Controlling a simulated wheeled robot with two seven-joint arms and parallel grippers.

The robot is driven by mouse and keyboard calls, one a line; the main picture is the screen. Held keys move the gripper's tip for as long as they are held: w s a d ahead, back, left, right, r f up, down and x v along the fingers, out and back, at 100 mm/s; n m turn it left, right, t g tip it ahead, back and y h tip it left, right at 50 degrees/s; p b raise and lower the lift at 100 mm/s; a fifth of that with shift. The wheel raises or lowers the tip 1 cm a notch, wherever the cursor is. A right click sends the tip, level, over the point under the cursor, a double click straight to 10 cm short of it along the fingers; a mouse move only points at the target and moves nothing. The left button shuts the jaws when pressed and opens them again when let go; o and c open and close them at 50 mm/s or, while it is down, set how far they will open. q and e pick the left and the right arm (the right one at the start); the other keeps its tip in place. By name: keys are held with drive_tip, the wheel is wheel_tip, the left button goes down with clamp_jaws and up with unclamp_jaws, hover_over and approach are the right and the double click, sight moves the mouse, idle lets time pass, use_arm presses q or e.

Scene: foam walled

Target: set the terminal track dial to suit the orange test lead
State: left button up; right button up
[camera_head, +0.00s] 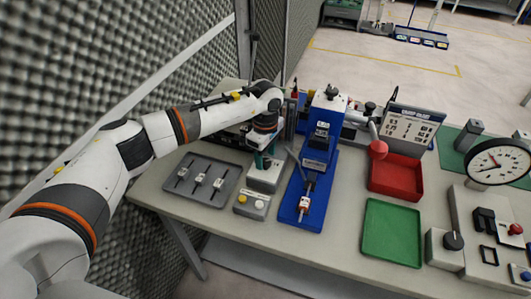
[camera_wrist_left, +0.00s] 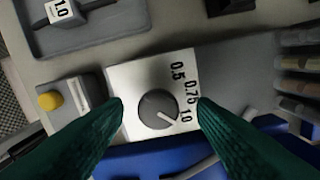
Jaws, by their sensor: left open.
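The dial (camera_wrist_left: 157,108) is a round grey knob on a white plate marked 0.5, 0.75 and 1.0. Its white pointer line points to the lower right, at about the 1.0 mark. In the head view the dial's white block (camera_head: 264,178) stands left of the blue press (camera_head: 318,165). My left gripper (camera_head: 263,155) is open above it. In the wrist view its green fingers (camera_wrist_left: 160,104) lie on either side of the knob; I cannot tell whether they touch it. I cannot make out an orange test lead for certain. My right gripper is out of view.
A grey tray (camera_head: 172,190) with several terminal pieces lies to the left. A button box (camera_head: 252,204) with a yellow button stands in front of the dial. Several brownish strips (camera_wrist_left: 300,87) show at the wrist view's right. Red (camera_head: 395,190) and green (camera_head: 391,250) trays lie to the right.

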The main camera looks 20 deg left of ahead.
use_arm(q)
drive_tip(key=shift+s+f, duration=0.15)
drive_tip(key=shift+f, duration=0.4)
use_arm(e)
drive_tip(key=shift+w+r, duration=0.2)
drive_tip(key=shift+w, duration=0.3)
